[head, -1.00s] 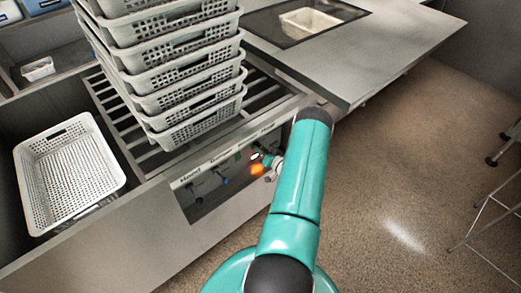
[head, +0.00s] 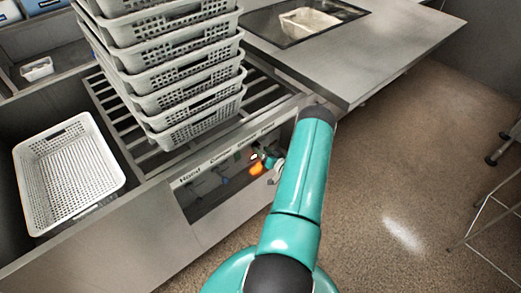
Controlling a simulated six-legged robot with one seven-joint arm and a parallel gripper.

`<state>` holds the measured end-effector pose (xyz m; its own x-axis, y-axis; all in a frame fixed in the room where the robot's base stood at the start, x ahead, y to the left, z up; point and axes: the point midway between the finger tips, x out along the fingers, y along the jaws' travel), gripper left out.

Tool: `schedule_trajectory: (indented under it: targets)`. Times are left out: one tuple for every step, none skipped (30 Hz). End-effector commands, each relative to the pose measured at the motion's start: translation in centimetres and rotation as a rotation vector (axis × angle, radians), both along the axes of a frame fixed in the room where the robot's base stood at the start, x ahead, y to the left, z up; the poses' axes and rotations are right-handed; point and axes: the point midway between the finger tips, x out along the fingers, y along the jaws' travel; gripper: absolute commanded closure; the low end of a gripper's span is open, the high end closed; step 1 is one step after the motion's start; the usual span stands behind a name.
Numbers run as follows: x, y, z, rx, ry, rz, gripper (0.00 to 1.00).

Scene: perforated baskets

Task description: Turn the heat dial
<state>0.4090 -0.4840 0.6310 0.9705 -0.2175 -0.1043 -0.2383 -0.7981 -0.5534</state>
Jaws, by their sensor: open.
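A control panel (head: 205,202) with a row of labels and small knobs is on the front of the bench in the head view. The leftmost label reads "Hood"; I cannot make out the others clearly, so I cannot tell which knob is the heat dial. A blue knob (head: 224,181) shows left of my gripper. My gripper (head: 265,160) is open, small in view, at the right part of the panel beside an orange glowing spot (head: 256,169). My arm partly hides this end of the panel. I cannot tell whether the fingers touch a knob.
A tall stack of grey perforated baskets (head: 190,100) stands on a slatted rack (head: 113,105) above the panel. A white basket (head: 25,200) sits in a recess at left. A counter (head: 385,50) with a sink extends right. The floor (head: 390,170) at right is open, with stool legs at its edge.

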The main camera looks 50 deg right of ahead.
Motion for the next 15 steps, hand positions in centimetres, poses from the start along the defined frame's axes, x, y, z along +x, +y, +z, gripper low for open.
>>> schedule_trajectory:
  targets:
    - [-1.0,0.1,0.1,0.001,0.002,-0.003,0.42]
    - [-1.6,0.2,0.2,0.002,0.001,-0.004,0.42]
    - [-2.5,0.4,0.2,0.002,0.002,-0.004,0.42]
    - [-3.2,0.6,0.3,0.003,0.002,-0.004,0.42]
    - [-3.8,0.8,0.4,0.003,0.002,-0.004,0.42]
    - [-4.7,0.9,0.5,0.002,0.002,-0.004,0.42]
    - [-5.4,1.1,0.5,0.002,0.002,-0.004,0.42]
    - [-6.0,1.2,0.6,0.001,0.002,-0.005,0.42]
    - [-6.9,1.5,0.7,0.002,0.002,-0.004,0.42]
    - [-7.5,1.6,0.8,0.002,0.001,-0.004,0.42]
    - [-8.1,1.7,0.9,0.002,0.002,-0.005,0.42]
    - [-8.8,1.9,0.9,0.003,0.003,-0.005,0.42]
    - [-9.3,2.0,1.0,0.003,0.001,-0.004,0.42]
    - [-9.7,2.1,1.0,0.002,0.0,-0.003,0.42]
    - [-10.3,2.2,1.1,0.002,0.002,-0.004,0.42]
